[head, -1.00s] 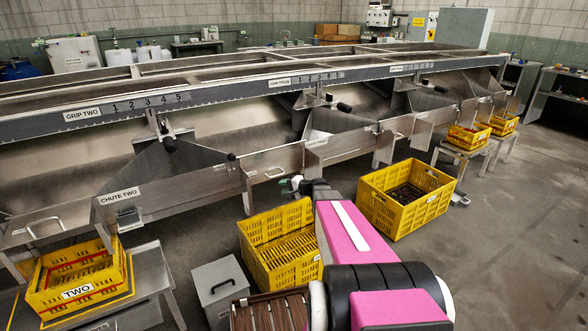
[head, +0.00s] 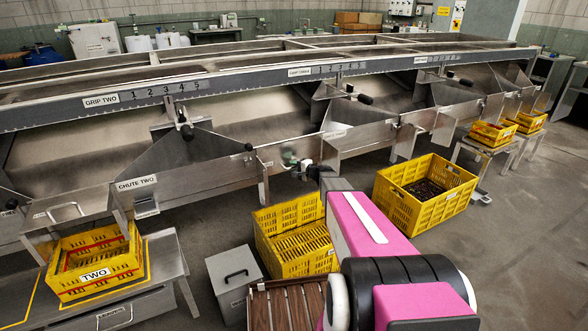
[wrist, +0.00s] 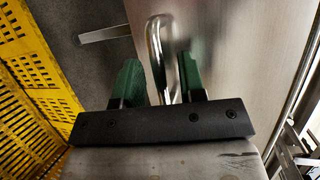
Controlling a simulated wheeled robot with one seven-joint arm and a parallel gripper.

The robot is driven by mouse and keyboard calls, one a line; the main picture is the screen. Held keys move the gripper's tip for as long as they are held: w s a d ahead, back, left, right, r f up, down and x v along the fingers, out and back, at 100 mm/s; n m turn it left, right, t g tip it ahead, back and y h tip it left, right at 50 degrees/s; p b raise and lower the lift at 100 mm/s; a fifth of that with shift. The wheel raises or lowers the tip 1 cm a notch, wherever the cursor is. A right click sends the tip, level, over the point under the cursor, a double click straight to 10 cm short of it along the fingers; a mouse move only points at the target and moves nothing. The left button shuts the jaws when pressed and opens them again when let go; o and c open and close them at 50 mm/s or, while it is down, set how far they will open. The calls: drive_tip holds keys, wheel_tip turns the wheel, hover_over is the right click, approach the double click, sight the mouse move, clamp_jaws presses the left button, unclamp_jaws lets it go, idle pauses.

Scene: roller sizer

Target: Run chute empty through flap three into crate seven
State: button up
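My gripper (head: 298,163) is at the front panel (head: 270,170) of the chute to the right of chute two, at its handle. In the wrist view, the gripper's green fingers (wrist: 160,80) are apart, with the bent metal bar handle (wrist: 154,45) between them. Gaps show beside the bar, and the pale metal panel (wrist: 235,50) lies behind it. A large yellow crate (head: 284,215) stands on the floor below; its slatted side also shows in the wrist view (wrist: 22,50). I cannot read a crate seven label. The chute's inside is partly hidden.
Chute two (head: 150,190) is at left, with a yellow crate labelled TWO (head: 100,290) on a metal stand.

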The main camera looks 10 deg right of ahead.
drive_tip(key=shift+w+a, duration=0.25)
clamp_jaws()
drive_tip(key=shift+s, duration=0.1)
